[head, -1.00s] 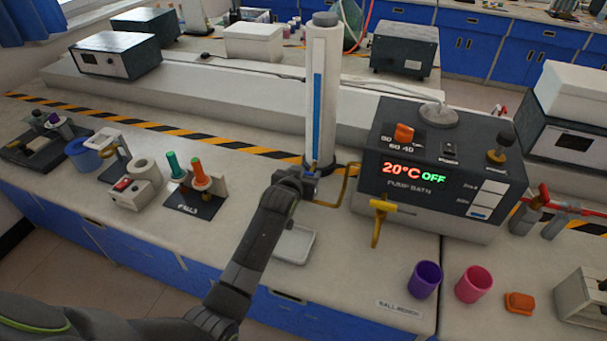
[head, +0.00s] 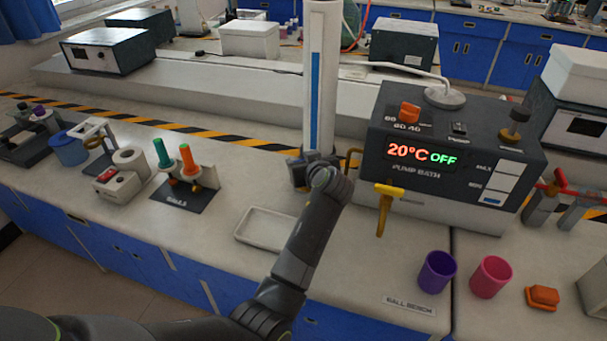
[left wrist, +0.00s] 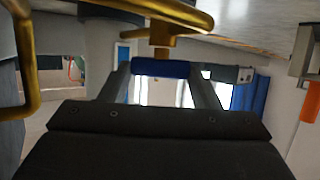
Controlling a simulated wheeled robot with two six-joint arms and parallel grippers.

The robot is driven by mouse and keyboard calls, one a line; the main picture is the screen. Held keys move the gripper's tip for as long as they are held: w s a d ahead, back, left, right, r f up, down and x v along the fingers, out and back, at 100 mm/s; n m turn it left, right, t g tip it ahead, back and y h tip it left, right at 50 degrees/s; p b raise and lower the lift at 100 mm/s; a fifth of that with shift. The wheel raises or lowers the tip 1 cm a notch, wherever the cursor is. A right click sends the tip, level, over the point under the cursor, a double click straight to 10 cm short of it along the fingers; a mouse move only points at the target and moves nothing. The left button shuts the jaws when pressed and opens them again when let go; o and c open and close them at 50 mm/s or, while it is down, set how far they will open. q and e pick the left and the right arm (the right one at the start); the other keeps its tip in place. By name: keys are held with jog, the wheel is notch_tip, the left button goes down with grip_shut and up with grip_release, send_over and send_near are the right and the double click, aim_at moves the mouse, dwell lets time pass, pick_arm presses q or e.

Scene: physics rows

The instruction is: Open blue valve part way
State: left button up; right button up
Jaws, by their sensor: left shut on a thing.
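The blue valve handle (left wrist: 162,69) shows in the left wrist view as a short blue bar below a brass stem (left wrist: 160,42). My left gripper (left wrist: 165,88) is shut on it, with one finger at each end of the bar. In the head view my left gripper (head: 318,172) is at the foot of a tall white column (head: 320,95) with a blue stripe. There the gripper and wrist hide most of the valve, so its angle cannot be told. My right gripper is not in view.
A pump bath (head: 440,165) reading 20°C OFF stands right of the column, with a yellow-handled tap (head: 388,190) in front. A white tray (head: 245,238) lies left of my forearm. Purple (head: 437,270) and pink (head: 490,277) cups stand at the front right.

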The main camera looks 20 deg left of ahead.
pick_arm(q)
jog(key=shift+w+d+n+g+y+b, duration=0.1)
jog(key=shift+n+g+y+b, duration=0.75)
jog(key=shift+b, duration=0.25)
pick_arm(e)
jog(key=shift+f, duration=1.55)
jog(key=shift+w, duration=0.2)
pick_arm(q)
jog(key=o, duration=1)
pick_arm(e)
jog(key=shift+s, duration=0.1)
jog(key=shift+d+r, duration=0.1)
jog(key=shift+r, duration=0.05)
